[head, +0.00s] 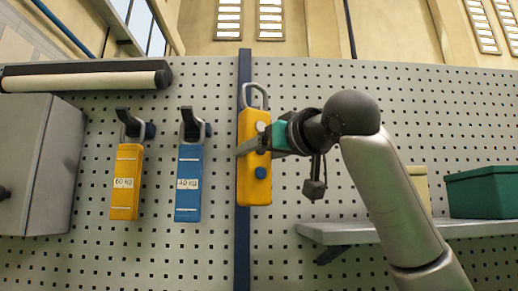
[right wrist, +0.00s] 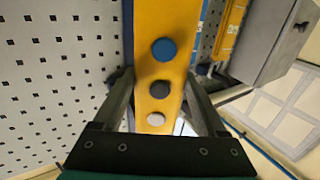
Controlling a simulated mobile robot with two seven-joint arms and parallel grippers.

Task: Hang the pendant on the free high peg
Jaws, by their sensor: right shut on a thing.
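The yellow pendant (head: 247,185), with a grey loop on top, is upright in front of the pegboard. My right gripper (head: 254,146) comes from the right and is shut on its body. In the right wrist view, the fingers of my right gripper (right wrist: 158,100) lie on both sides of the pendant (right wrist: 166,20), which shows blue, black and white buttons. I cannot make out a free peg; the pendant and gripper cover part of the board, and whether the loop touches anything is unclear. My left gripper is not in view.
An orange 60 kg tag (head: 125,205) and a blue 40 kg tag (head: 188,208) hang from black hooks at the left. A dark blue post (head: 243,240) runs behind the pendant. A grey cabinet (head: 38,150) is far left. A shelf (head: 350,232) with a green box (head: 482,192) is right.

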